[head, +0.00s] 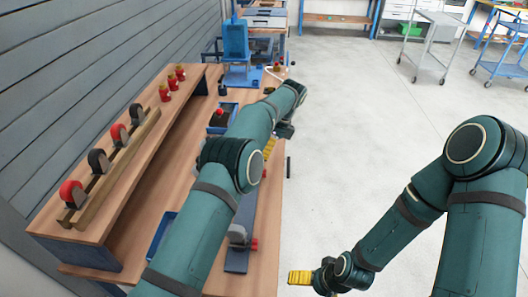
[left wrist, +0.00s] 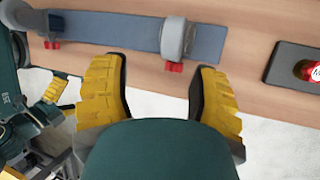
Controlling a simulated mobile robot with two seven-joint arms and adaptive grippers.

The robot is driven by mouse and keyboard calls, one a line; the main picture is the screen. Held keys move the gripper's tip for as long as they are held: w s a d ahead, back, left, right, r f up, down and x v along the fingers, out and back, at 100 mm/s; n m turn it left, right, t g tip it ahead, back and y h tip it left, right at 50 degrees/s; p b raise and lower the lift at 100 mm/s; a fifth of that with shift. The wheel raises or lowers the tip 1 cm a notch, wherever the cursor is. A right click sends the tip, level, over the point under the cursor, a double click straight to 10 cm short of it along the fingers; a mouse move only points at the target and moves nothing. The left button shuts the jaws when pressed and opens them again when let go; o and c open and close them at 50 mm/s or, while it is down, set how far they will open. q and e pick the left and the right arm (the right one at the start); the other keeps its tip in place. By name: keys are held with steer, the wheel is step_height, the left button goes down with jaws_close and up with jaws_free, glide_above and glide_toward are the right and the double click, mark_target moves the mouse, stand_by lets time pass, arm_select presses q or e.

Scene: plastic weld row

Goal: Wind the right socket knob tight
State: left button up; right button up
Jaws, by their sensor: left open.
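A blue-grey bar (left wrist: 120,30) lies along the table edge and carries two grey sockets with red knobs. The right socket (left wrist: 175,40) has its red knob (left wrist: 173,67) on the side facing me. The left socket's red knob (left wrist: 52,44) shows at the far left of the wrist view. In the head view the near socket (head: 238,233) and its red knob (head: 254,245) are clear; my left arm covers part of the bar. My left gripper (left wrist: 158,80) is open and empty, the right knob between its yellow fingertips, nearer the right one. My right gripper (head: 300,277) is over the floor; its finger gap is unclear.
A dark plate with a red-topped part (left wrist: 309,70) lies right of the bar. A raised wooden shelf (head: 190,110) holds red and dark round-topped parts and small red pieces. A blue fixture (head: 236,45) stands at the far end.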

arm_select(q)
steer(key=s+d+f+n, duration=0.1)
steer(key=d+n, duration=0.1)
steer(key=s+d+f+n+p, duration=0.1)
steer(key=n, duration=0.1)
steer(key=d+f+n+p, duration=0.1)
steer(key=d+n, duration=0.1)
steer(key=shift+s+d+f+n, duration=0.3)
steer(key=shift+s+f, duration=0.05)
steer(key=shift+s, duration=0.05)
step_height(320, 180, up, 6)
steer(key=n+t+p, duration=0.5)
steer(key=n+t, duration=0.1)
steer(key=n, duration=2.4)
steer(key=shift+n, duration=0.3)
steer(key=x, duration=1.3)
steer(key=shift+s+a+f, duration=0.15)
steer(key=shift+s+f, duration=0.1)
steer(key=shift+f, duration=0.05)
jaws_close()
